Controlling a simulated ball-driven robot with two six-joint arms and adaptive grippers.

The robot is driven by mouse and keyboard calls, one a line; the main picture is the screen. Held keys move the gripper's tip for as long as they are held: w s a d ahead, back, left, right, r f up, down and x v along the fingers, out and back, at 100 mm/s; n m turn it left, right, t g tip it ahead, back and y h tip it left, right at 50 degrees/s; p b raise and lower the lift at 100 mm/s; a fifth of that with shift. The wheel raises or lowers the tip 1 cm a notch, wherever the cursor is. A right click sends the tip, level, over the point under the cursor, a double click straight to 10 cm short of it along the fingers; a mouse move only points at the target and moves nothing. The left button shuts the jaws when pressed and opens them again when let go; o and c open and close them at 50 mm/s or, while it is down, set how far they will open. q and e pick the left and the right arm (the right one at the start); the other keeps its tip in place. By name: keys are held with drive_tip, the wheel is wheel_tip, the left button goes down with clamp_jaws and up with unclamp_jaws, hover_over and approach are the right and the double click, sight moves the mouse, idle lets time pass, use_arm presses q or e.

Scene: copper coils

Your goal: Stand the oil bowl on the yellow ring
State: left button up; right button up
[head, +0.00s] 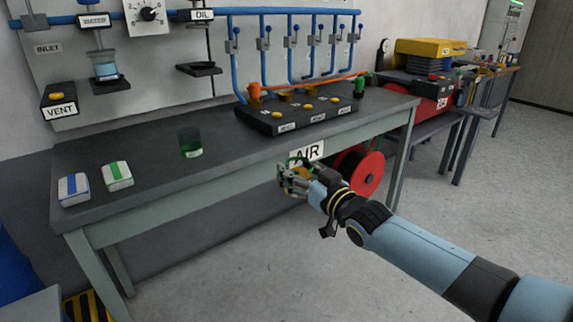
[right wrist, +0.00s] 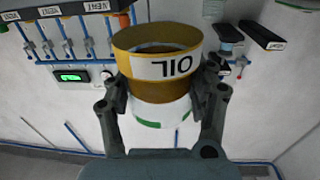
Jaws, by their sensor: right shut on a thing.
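My right gripper (head: 290,179) is shut on the oil bowl in front of the bench's front edge, beside the AIR sign. In the right wrist view the oil bowl (right wrist: 152,88) sits between both fingers (right wrist: 155,95). It has a yellow rim band with a white OIL label, reading upside down, and amber walls below. A white part with green marks shows beyond it. In the head view the bowl is mostly hidden by the fingers. I cannot make out the yellow ring in either view. My left gripper is not in view.
The grey bench (head: 130,160) holds a green cup (head: 190,142), a white-blue block (head: 74,190), a white-green block (head: 117,176) and a black panel (head: 300,115) with yellow buttons. An OIL sign (head: 202,15) hangs over a dark holder (head: 198,69). A red reel (head: 368,174) is under the bench.

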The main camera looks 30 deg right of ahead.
drive_tip(key=shift+s, duration=0.25)
drive_tip(key=shift+s+f, duration=0.1)
drive_tip(key=shift+s, duration=0.1)
drive_tip(key=shift+s+d+f, duration=0.15)
drive_tip(key=shift+s+f, duration=0.5)
drive_tip(key=shift+s, duration=0.35)
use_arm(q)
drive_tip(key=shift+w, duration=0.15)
use_arm(e)
drive_tip(key=s+a+r+n+g+y, duration=0.1)
drive_tip(key=s+a+r+n+y, duration=0.2)
drive_tip(key=a+r, duration=0.5)
drive_tip(key=s+a+r+n+g+y, duration=0.1)
drive_tip(key=s+a+r+n+y, duration=0.1)
drive_tip(key=s+a+r+y, duration=0.3)
drive_tip(key=s+a+r, duration=0.3)
drive_tip(key=r, duration=0.4)
drive_tip(key=shift+r+n+y, duration=0.25)
drive_tip(key=shift+n+y, duration=0.15)
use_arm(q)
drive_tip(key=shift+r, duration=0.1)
use_arm(e)
drive_tip(key=shift+d, duration=0.1)
